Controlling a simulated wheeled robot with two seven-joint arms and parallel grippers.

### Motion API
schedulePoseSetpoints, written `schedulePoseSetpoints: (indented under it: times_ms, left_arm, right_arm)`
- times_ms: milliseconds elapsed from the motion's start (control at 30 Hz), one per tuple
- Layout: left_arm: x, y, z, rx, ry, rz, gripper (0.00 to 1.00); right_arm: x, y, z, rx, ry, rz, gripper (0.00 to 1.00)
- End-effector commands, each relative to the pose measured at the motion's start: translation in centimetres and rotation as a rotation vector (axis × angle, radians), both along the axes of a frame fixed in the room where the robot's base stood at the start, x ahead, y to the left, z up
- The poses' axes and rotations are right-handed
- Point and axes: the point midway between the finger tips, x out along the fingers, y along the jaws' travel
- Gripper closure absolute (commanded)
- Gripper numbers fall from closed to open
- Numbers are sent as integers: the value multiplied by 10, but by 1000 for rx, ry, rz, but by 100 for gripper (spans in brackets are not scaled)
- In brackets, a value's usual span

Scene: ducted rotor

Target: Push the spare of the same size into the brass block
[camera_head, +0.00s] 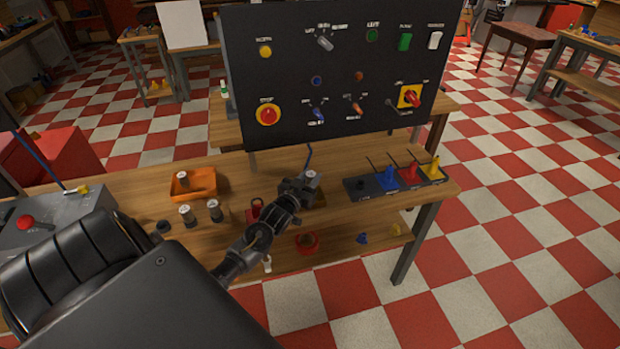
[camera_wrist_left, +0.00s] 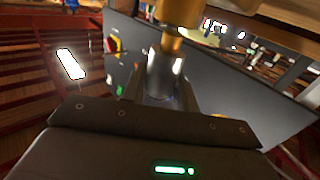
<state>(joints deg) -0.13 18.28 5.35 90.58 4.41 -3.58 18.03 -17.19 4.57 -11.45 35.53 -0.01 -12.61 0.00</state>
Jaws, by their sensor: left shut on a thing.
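My left gripper (camera_head: 300,190) is over the front middle of the bench. In the left wrist view its fingers (camera_wrist_left: 160,92) are shut on a shiny cylinder (camera_wrist_left: 165,72), which I take for a spare. A brass-coloured piece (camera_wrist_left: 185,12) is at the cylinder's far end; I cannot tell whether they touch or are joined. In the head view a pale round top (camera_head: 313,177) shows beside the gripper, above a small brown block (camera_head: 319,199) partly hidden by it. Two similar cylinders, one (camera_head: 187,216) and another (camera_head: 215,210), stand left of the gripper. My right gripper is not in view.
An orange tray (camera_head: 208,182) holding a cylinder is at the left. A black control panel (camera_head: 340,90) rises behind. A dark rack (camera_head: 428,184) with coloured pieces stands right. A red padlock (camera_head: 254,211) is close left of my gripper. A red ring (camera_head: 307,244) lies in front.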

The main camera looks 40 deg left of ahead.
Motion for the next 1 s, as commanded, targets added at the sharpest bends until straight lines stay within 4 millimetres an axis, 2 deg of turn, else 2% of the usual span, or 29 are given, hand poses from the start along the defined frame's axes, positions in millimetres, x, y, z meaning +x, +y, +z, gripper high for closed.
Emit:
schedulePoseSetpoints:
  times_ms: [467, 1000]
  left_arm:
    - [0, 0, 0, 0, -1, 0, 94]
    - [0, 0, -8, 0, -1, 0, 94]
  right_arm:
    - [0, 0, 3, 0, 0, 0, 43]
    - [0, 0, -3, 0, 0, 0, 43]
